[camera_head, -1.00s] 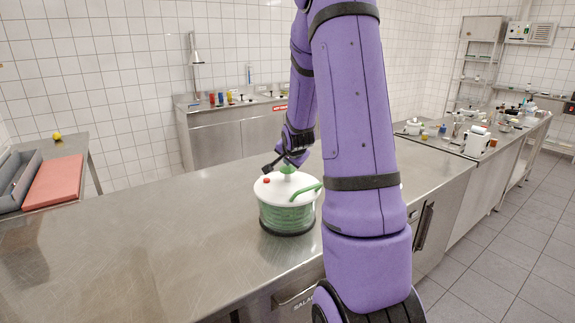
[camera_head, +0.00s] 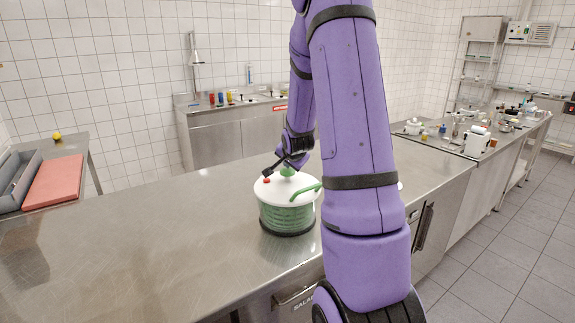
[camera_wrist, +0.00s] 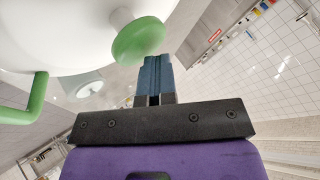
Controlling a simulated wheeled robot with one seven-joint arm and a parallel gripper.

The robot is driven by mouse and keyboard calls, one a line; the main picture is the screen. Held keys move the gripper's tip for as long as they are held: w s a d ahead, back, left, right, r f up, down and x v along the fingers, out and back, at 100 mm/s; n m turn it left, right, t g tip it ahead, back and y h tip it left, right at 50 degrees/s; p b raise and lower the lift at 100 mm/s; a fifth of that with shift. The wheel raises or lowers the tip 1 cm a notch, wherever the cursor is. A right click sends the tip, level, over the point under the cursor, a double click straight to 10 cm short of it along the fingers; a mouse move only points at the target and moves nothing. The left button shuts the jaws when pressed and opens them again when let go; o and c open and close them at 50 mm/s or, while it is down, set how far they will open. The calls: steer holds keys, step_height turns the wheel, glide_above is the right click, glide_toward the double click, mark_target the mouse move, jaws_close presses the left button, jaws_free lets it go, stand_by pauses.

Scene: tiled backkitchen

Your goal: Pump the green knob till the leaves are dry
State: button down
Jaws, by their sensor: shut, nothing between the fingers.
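The salad spinner (camera_head: 287,215) stands upright on the steel counter, with a white lid (camera_head: 275,190), a green-tinted bowl and a dark base. The green knob (camera_head: 287,171) is at the middle of the lid; it also shows large in the wrist view (camera_wrist: 138,40). A green handle (camera_head: 306,192) and a red button (camera_head: 266,181) are on the lid. My gripper (camera_head: 268,178) is shut and empty, beside the knob over the lid. In the wrist view my fingertips (camera_wrist: 155,62) are close to the knob's edge; contact cannot be told. The leaves cannot be made out.
The steel counter (camera_head: 150,235) is clear left of the spinner. A red board (camera_head: 54,182) and grey bins (camera_head: 18,172) are at the far left. A sink unit (camera_head: 235,125) stands at the back. A cluttered side counter (camera_head: 470,148) is at the right.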

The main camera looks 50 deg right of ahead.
mark_target(289, 170)
steer(key=shift+f, duration=0.5)
steer(key=shift+r, duration=0.15)
stand_by(0.4)
steer(key=shift+r, duration=2.05)
steer(key=shift+r, duration=0.1)
steer(key=shift+r, duration=2.4)
step_height(289, 170, up, 4)
steer(key=shift+f, duration=0.1)
stand_by(0.4)
